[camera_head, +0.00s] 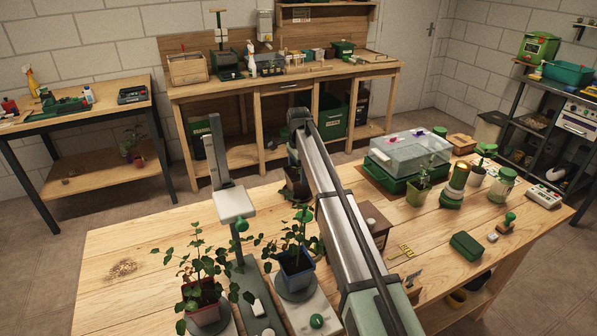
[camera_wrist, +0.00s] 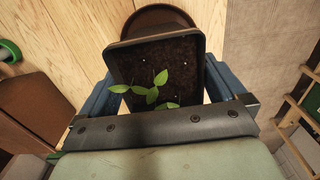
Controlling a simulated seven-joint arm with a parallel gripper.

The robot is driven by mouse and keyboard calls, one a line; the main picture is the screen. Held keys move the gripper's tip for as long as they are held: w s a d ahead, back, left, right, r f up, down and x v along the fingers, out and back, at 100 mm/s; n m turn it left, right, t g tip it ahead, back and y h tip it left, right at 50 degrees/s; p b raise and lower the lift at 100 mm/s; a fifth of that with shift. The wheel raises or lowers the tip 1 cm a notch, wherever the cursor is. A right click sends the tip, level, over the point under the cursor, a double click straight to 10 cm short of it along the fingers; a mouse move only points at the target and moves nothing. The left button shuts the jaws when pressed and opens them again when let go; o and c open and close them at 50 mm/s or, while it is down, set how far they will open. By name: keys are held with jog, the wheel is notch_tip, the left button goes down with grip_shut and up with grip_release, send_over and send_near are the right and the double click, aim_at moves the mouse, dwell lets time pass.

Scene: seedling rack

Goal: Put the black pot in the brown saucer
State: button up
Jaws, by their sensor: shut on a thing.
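The black pot (camera_wrist: 118,65) is square, with dark soil and a small green seedling, and fills the middle of the wrist view. My gripper (camera_wrist: 160,82) is shut on it, with one blue finger at each side. The brown saucer (camera_wrist: 150,16) shows as a round rim just beyond the pot's far edge, partly hidden by the pot. I cannot tell whether the pot touches it. In the head view the pot (camera_head: 295,188) shows as a dark shape beside my arm, above the table; the saucer cannot be made out there.
Two potted plants, one in a terracotta pot (camera_head: 203,298) and one in a blue pot (camera_head: 296,272), stand at the table's front. A brown box (camera_head: 374,226) is right of my arm. A clear-lidded green propagator (camera_head: 410,155) stands farther right. The table's left part is clear.

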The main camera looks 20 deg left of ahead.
aim_at(298, 173)
dwell(0.3)
jog(key=o, duration=1.3)
jog(key=shift+f, duration=0.1)
notch_tip(298, 173, up, 12)
jog(key=shift+r, duration=0.15)
